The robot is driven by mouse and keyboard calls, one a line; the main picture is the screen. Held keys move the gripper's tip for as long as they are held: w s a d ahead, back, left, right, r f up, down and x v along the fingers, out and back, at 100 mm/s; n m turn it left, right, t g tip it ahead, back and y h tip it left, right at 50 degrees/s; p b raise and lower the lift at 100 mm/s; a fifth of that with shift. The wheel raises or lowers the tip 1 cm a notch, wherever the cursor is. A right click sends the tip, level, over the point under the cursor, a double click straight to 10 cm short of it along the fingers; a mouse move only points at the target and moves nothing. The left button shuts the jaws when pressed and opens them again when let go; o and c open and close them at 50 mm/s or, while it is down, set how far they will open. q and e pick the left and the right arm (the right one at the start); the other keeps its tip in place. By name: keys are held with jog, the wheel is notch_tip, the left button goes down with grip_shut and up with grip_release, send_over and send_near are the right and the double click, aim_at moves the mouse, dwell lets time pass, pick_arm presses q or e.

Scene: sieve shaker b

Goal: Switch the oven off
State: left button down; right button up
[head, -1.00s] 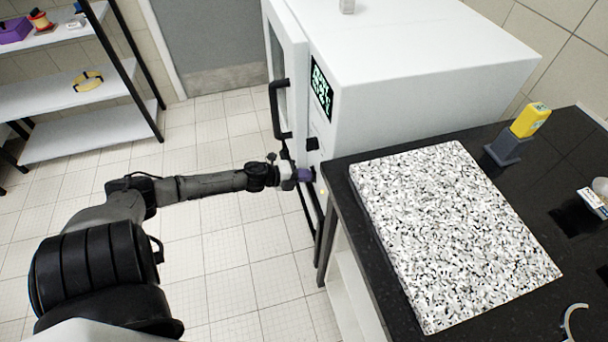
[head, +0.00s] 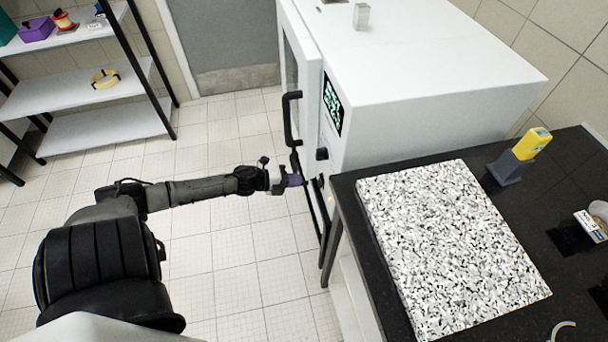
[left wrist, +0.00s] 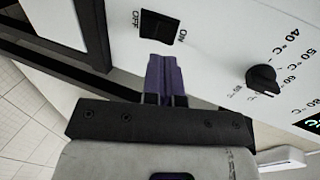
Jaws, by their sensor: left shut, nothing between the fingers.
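The white oven (head: 430,85) stands at the back, its door with a black handle (head: 290,118) facing left. In the left wrist view its black rocker switch (left wrist: 160,27) sits between an OFF label on the left and an ON label on the right. I cannot tell which side is pressed in. My left gripper (head: 296,180) is shut and empty in front of the lower panel. Its purple fingers (left wrist: 163,62) point at the panel just below the switch in the wrist view, apparently with a small gap. My right gripper is not in view.
A black temperature knob (left wrist: 262,79) with printed degrees is right of the switch. A lit display (head: 333,103) is above it on the panel. A dark counter (head: 520,210) with a speckled slab (head: 450,245) stands close right of my gripper.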

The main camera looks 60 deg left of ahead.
pick_arm(q)
jog(key=p+v, duration=0.2)
jog(key=v, duration=0.5)
jog(key=shift+s+r, duration=0.25)
jog(key=shift+a+f, duration=0.1)
jog(key=shift+f, duration=0.05)
